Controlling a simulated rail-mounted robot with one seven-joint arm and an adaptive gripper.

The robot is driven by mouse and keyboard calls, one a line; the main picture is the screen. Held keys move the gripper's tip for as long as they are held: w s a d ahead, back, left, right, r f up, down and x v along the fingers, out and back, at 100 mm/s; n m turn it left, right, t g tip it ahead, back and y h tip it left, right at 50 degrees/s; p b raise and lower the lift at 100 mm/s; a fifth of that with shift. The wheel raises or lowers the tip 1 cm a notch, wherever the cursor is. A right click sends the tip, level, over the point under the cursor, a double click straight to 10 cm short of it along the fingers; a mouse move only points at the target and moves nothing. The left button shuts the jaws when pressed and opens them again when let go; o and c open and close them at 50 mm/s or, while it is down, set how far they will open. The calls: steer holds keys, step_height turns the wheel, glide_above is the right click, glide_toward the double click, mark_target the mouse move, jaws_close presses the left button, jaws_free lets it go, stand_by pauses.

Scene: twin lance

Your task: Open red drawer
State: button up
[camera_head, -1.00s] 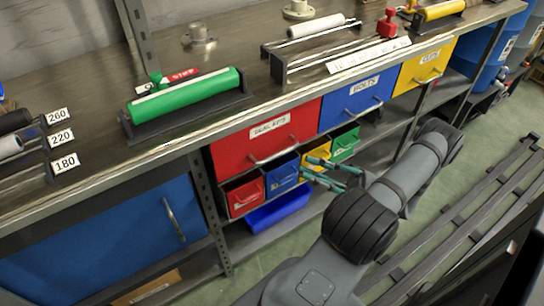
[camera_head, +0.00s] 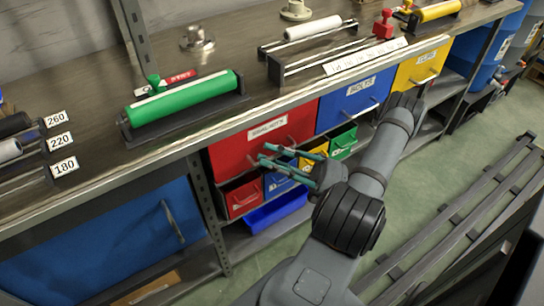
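The large red drawer (camera_head: 233,152) sits under the workbench top, with a white label and a light bar handle across its lower front. It looks closed. My gripper (camera_head: 264,153) reaches in from the right, its two teal fingers spread apart with a gap between them. The fingertips overlap the handle in the picture and hide part of it. I cannot tell whether they touch it or stand just in front of it. Nothing is seen held between the fingers.
A blue drawer (camera_head: 350,98) and a yellow drawer (camera_head: 424,66) sit to the right. Small bins hang below, including a small red bin (camera_head: 242,200) and a green bin (camera_head: 343,143). A blue tray (camera_head: 277,212) lies on the lower shelf. A slatted rack (camera_head: 455,225) stands at right.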

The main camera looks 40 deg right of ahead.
steer(key=shift+c, duration=0.9)
steer(key=c, duration=0.4)
jaws_close()
